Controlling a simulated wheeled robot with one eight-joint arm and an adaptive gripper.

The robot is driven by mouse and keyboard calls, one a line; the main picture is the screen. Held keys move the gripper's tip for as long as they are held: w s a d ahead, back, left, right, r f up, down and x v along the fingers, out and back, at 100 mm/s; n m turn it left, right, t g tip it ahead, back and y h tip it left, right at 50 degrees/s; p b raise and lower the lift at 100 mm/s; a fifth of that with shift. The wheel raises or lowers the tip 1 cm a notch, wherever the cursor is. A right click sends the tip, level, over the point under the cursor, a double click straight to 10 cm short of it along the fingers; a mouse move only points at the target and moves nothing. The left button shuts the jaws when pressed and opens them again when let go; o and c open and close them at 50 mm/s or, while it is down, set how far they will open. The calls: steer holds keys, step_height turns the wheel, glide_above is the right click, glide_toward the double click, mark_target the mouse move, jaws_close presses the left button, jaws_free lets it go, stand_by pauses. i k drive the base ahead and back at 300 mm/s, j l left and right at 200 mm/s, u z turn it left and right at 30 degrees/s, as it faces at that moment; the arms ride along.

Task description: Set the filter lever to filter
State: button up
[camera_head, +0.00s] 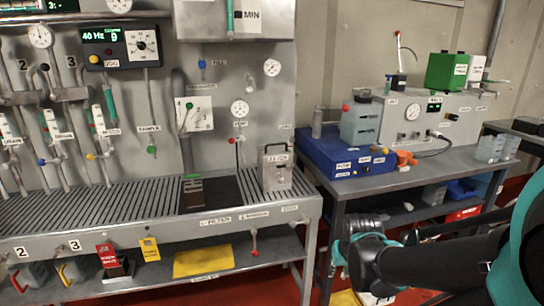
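A white plate (199,123) with small markings is mounted on the upright steel panel. A grey lever or handle with a green knob (189,105) is at its left side. Its lettering is too small to read, so I cannot tell if this is the filter lever or which setting it is at. My gripper (355,248) is at the end of my black and teal arm, low in front of the right-hand table and well apart from the plate. Its fingers are not clear, and I cannot see anything held.
A slatted steel bench (100,210) runs below the panel, with a metal box (277,170) near its right end. The bench front is open.

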mark_target(255, 253)
steer(key=k+j+z, duration=0.2)
steer(key=j, duration=0.2)
steer(key=j+z, duration=0.2)
steer(key=j, duration=0.25)
steer(key=k+j+z, duration=0.2)
steer(key=j, duration=0.2)
